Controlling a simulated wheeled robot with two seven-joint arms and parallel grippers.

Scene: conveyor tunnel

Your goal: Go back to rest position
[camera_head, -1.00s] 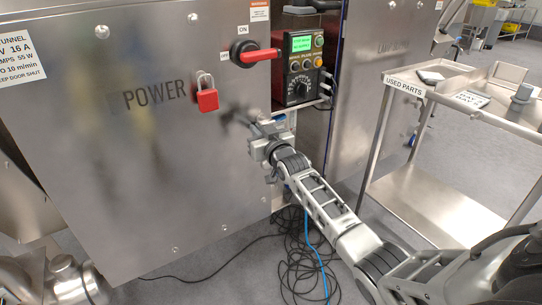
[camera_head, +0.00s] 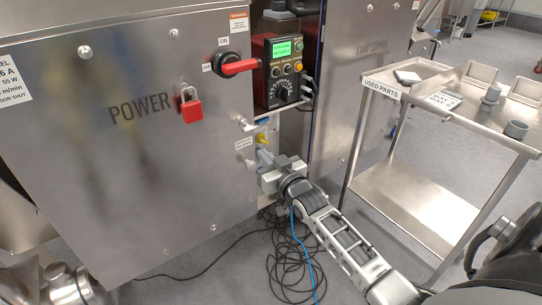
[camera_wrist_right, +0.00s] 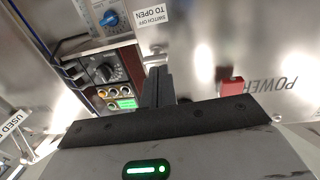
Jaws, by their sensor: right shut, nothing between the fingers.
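My right gripper (camera_head: 264,157) is shut and empty in front of the cabinet's open bay, just right of the steel door (camera_head: 120,190). In the right wrist view its dark fingers (camera_wrist_right: 157,86) are together, with nothing between them. It is apart from the red-handled switch (camera_head: 240,67) and the red padlock (camera_head: 190,106) on the door. The padlock also shows in the right wrist view (camera_wrist_right: 231,86). My left gripper is not in view.
A control box (camera_head: 284,72) with a green screen sits above the gripper. A black cable coil (camera_head: 290,265) lies on the floor below. The USED PARTS trolley (camera_head: 382,89) stands to the right.

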